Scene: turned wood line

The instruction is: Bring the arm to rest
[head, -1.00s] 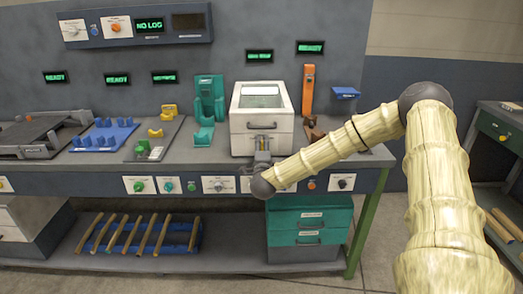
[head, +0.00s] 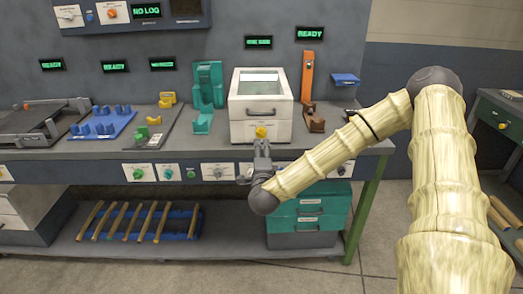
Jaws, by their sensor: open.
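My arm (head: 435,170) reaches in from the right side of the head view and bends down toward the bench front. My gripper (head: 262,150) is at its end, in front of the white box with a window lid (head: 262,104). It points up and away, toward the bench, and is open. A small yellow knob-like thing (head: 261,132) shows just beyond the fingertips. I cannot tell whether the fingers touch it. Nothing clearly sits between the fingers.
The grey bench (head: 345,143) carries a teal stand (head: 208,86), an orange upright (head: 307,75) and a blue fixture (head: 108,122). Control knobs line its front edge. Below are teal drawers (head: 312,207) and a shelf with several wooden rods (head: 140,222). Open floor (head: 235,262) lies in front.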

